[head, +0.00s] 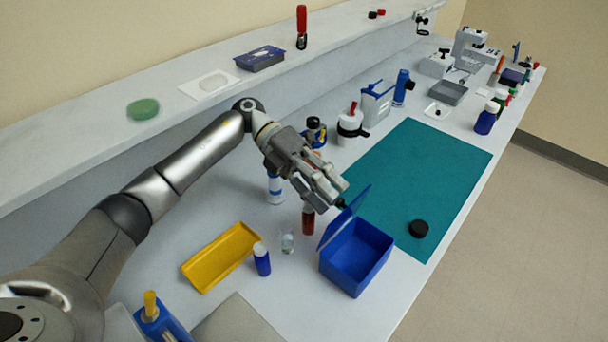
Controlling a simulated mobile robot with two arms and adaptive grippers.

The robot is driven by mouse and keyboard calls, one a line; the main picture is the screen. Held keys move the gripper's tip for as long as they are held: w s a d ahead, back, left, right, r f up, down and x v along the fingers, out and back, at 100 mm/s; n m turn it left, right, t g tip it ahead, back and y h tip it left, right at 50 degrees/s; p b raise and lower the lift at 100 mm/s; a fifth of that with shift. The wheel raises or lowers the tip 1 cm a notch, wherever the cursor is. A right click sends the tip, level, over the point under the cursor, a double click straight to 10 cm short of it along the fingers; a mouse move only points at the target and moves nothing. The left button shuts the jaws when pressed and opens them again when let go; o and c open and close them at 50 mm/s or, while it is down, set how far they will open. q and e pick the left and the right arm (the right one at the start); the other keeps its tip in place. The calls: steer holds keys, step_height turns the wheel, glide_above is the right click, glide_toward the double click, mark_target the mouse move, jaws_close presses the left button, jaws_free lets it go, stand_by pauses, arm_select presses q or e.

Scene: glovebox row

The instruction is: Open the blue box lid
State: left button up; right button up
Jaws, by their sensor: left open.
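The blue box (357,262) stands on the bench near its front edge, at the lower middle of the head view. Its lid (341,221) is raised at a steep tilt along the box's left side, and the box's inside shows. My left gripper (334,194) is open just above and left of the lid's upper edge. I cannot tell whether a fingertip touches the lid. My right gripper is not in view.
A red-brown bottle (308,220), a small clear glass (288,243) and a blue-white bottle (262,260) stand left of the box. A yellow tray (220,257) lies farther left. A teal mat (420,170) behind is mostly clear, with a black disc (418,229).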

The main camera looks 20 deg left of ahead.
arm_select(q)
steer(key=w+a, duration=0.4)
steer(key=a, duration=0.7)
steer(key=shift+w, duration=0.25)
steer(key=shift+w+d, duration=0.1)
steer(key=shift+d, duration=0.05)
